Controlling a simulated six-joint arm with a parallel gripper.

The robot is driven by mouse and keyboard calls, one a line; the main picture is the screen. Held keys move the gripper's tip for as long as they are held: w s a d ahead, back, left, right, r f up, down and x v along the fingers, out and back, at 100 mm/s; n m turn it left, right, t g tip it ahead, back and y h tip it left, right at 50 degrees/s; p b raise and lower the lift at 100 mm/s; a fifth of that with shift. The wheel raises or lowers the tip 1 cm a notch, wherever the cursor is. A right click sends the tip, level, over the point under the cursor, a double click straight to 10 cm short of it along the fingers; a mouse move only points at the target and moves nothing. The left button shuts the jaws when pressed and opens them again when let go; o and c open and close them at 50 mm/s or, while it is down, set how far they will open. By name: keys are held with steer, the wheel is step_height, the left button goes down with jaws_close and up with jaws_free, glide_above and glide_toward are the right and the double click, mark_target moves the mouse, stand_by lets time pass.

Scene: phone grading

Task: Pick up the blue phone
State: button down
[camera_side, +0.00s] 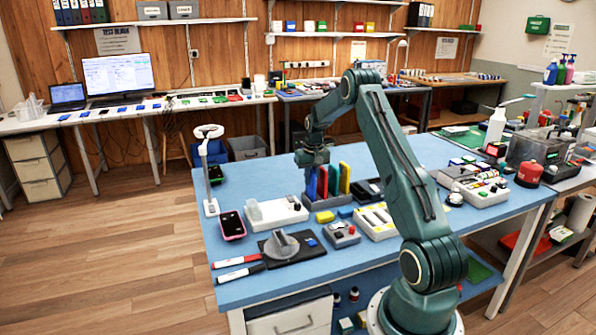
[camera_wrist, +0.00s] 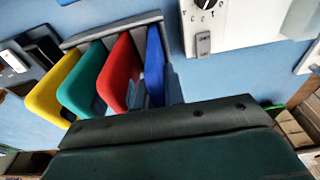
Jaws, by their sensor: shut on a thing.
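The blue phone (camera_side: 311,186) stands on edge at the left end of a grey slotted rack (camera_side: 322,204) in the side view. My gripper (camera_side: 312,170) is directly above it, shut on its upper part. In the wrist view the blue phone (camera_wrist: 155,62) is at the right end of the row, partly hidden by my gripper's dark body. Its lower part appears to be still inside the rack. The red phone (camera_wrist: 122,72) stands close beside it, then the green phone (camera_wrist: 84,80) and the yellow phone (camera_wrist: 52,90).
A white box device (camera_side: 276,213) is left of the rack. Bare blue tabletop lies behind the rack.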

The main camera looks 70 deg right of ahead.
steer(key=shift+r, duration=1)
steer(key=shift+r, duration=0.1)
steer(key=shift+r, duration=1.05)
